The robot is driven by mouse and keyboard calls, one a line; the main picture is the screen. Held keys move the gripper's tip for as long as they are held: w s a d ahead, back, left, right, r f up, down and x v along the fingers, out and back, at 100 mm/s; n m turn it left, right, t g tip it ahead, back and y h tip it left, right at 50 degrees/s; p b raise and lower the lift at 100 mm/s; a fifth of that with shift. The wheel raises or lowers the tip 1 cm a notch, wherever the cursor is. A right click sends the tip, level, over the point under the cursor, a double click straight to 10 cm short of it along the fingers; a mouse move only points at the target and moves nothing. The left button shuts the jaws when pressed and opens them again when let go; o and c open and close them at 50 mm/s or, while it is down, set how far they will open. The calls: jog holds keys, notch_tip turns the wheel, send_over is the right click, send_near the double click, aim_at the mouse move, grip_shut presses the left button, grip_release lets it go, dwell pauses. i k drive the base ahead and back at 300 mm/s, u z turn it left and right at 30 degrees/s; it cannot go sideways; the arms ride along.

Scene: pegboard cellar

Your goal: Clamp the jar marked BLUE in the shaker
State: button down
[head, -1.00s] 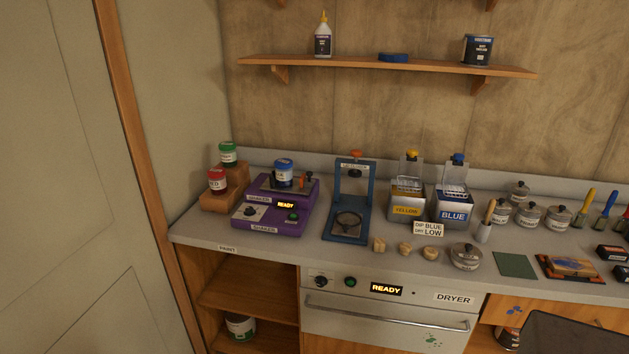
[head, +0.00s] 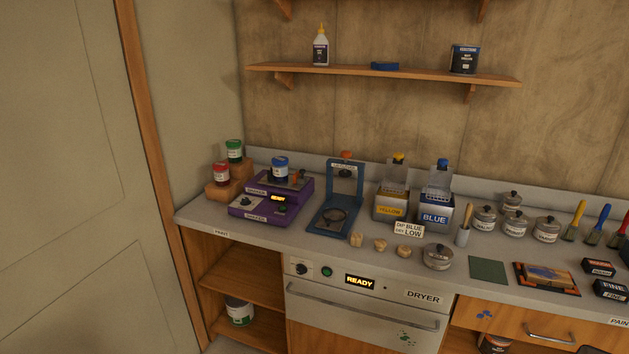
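The jar with the blue lid and blue band (head: 280,168) stands upright on top of the purple shaker (head: 262,212), toward its back. The lettering on the jar is too small to read. A small part with an orange knob (head: 294,178) is beside the jar on its right; I cannot tell whether the clamp grips the jar. The shaker has a dial and a lit display at its front. My gripper is not in view.
Red (head: 221,174) and green (head: 234,151) jars stand on a wooden step left of the shaker. A blue press-like frame (head: 329,222) stands close on its right. Yellow (head: 391,205) and blue (head: 435,214) dip tanks are further right.

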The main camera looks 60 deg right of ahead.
aim_at(297, 177)
jog(key=k, duration=1.35)
jog(key=z, duration=0.75)
jog(key=i, duration=1)
jog(key=u, duration=0.15)
